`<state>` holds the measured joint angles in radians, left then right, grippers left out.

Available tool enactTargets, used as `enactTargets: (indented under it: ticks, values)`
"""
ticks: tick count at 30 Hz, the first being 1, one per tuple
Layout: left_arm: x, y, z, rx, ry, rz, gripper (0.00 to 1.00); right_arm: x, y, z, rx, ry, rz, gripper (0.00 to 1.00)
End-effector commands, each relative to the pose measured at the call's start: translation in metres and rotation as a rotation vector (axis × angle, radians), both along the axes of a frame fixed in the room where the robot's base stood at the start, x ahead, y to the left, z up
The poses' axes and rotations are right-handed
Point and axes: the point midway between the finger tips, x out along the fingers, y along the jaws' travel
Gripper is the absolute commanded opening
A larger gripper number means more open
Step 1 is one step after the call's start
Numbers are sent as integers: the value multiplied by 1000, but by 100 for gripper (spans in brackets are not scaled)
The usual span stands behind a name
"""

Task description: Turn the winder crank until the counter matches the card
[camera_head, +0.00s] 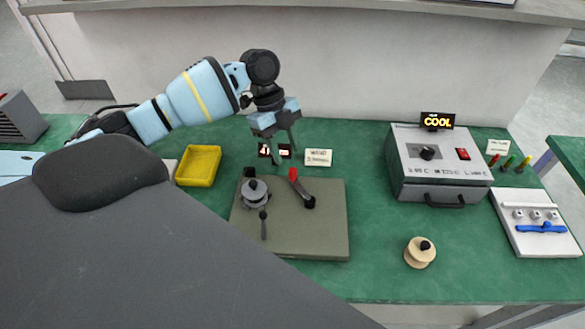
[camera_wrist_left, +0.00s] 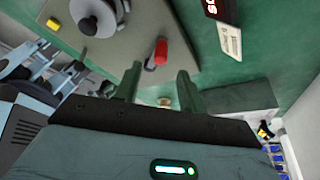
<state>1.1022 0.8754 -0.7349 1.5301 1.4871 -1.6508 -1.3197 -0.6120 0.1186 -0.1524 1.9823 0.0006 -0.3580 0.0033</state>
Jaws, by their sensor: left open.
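The winder has a grey-brown base plate (camera_head: 325,235) on the green bench, with a round grey drum (camera_head: 256,193) at its left. Its crank (camera_head: 302,192) has a red handle (camera_head: 293,174) pointing to the far side and a dark pivot. The counter (camera_head: 285,151) stands behind the plate, partly hidden by my gripper; its digits are unreadable. The white card (camera_head: 318,158) stands right of it, its text too small to read. My left gripper (camera_head: 284,147) is open and empty above the counter. In the left wrist view the red handle (camera_wrist_left: 161,52) shows beyond the open fingers (camera_wrist_left: 157,84).
A yellow tray (camera_head: 198,166) lies left of the winder. A wooden spool (camera_head: 420,252) stands to its right. A grey box (camera_head: 440,165) with a "COOL" sign (camera_head: 437,121) and a white panel with a blue bar (camera_head: 541,228) stand further right. The bench between plate and spool is clear.

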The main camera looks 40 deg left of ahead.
Motion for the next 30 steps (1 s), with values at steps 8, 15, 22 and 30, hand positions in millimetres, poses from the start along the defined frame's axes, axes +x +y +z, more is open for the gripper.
enactTargets:
  ticks: [8,15,22,30]
  values:
    - [-4,-16,-39,0,3,0,40,2,0,3,0,-7,0,36]
    - [-6,-24,-59,-2,2,1,40,3,0,4,0,-10,0,36]
    - [-6,-25,-63,-1,1,1,40,4,1,4,3,-10,-3,36]
    - [-6,-25,-62,-1,1,1,18,4,2,5,6,-10,-8,36]
